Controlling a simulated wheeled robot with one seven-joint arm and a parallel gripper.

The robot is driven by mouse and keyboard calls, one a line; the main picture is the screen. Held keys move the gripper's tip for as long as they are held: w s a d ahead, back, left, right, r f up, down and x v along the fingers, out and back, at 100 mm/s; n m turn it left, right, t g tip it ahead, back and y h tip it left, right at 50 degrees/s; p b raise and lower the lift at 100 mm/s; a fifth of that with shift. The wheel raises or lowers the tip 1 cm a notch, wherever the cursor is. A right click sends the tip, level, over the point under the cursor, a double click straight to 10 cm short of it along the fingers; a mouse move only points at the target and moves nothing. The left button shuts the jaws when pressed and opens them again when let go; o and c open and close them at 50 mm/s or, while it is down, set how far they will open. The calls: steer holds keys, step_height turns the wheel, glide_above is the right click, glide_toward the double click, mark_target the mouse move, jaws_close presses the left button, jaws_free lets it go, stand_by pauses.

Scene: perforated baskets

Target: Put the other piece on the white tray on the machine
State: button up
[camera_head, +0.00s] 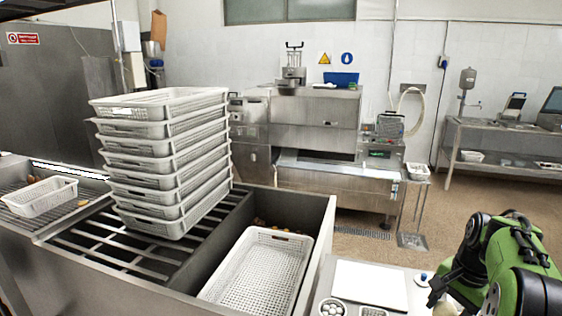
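A flat white tray-like plate (370,285) lies on top of a metal machine or stand (330,280) at the bottom centre right. A round holder with small white pieces (332,308) and a small square grid-like insert (373,312) are at its front edge, cut off by the frame. My gripper (440,288) is at the lower right, black at the end of my green arm, just right of the white plate. A pale object (446,308) shows partly below it. I cannot tell whether the gripper holds it, or which item is the other piece.
A stack of several white perforated baskets (165,165) stands on a slatted metal rack (130,245) at left. An empty-looking white basket (262,270) sits in the metal bin. A blue-topped knob (424,279) stands beside the plate. Open floor (400,250) lies behind.

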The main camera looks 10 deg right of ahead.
steer(key=w+a+f+n+y, duration=0.1)
steer(key=w+a+f+n, duration=0.9)
steer(key=a+f, duration=0.5)
steer(key=w+a+f+n+g+b, duration=0.1)
steer(key=a+f+n, duration=0.1)
steer(key=a+f, duration=0.3)
steer(key=a+f+n, duration=0.2)
steer(key=a+f, duration=0.1)
steer(key=a, duration=0.4)
steer(key=s+f, duration=0.2)
steer(key=f, duration=0.1)
steer(key=s+f, duration=0.1)
steer(key=shift+s+a+f, duration=0.25)
steer(key=shift+a, duration=0.05)
steer(key=shift+d, duration=0.1)
